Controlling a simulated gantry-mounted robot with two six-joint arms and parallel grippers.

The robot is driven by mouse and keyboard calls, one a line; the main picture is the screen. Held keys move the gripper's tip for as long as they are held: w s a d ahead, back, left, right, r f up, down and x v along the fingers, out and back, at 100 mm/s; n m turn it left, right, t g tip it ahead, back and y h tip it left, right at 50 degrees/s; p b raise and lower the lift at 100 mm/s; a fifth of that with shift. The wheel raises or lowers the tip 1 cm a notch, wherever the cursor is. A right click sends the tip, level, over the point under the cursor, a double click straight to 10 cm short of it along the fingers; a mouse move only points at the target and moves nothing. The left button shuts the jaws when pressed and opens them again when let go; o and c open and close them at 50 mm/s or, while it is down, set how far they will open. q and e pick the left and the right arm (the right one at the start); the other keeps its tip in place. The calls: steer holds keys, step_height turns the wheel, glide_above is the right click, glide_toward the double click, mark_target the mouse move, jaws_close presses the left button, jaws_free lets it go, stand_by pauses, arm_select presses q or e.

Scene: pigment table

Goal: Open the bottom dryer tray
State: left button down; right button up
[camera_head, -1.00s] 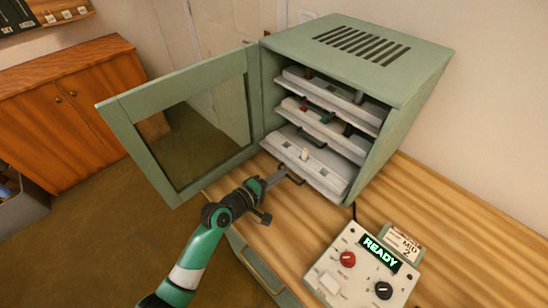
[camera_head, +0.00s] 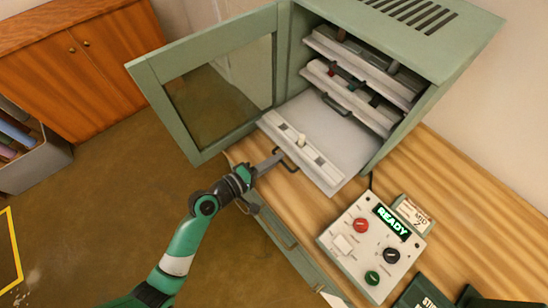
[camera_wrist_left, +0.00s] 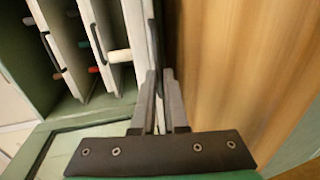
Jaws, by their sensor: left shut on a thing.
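The green dryer cabinet (camera_head: 440,50) stands on the wooden bench with its glazed door (camera_head: 150,85) swung open to the left. The bottom dryer tray (camera_head: 330,125) sticks well out of the front, its grey floor bare where it shows. Its white front carries a pale knob (camera_head: 301,139) and a dark handle (camera_head: 290,166). My left gripper (camera_head: 277,158) is shut on that handle. In the left wrist view its fingers (camera_wrist_left: 161,88) are close together against the tray's front edge. My right gripper is not in view.
The middle tray (camera_head: 345,95) and top tray (camera_head: 360,62) sit inside the cabinet, holding small coloured items. A control box (camera_head: 375,240) reading READY stands to the right on the bench. The door hangs left of my arm. Bare bench (camera_head: 460,200) lies at the right.

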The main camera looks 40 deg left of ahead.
arm_select(q)
steer(key=c, duration=1)
jaws_free()
steer(key=shift+o, duration=0.2)
steer(key=p+v, duration=0.1)
steer(key=v, duration=1)
steer(key=shift+s+p, duration=0.25)
steer(key=shift+p, duration=0.15)
steer(key=shift+r, duration=0.15)
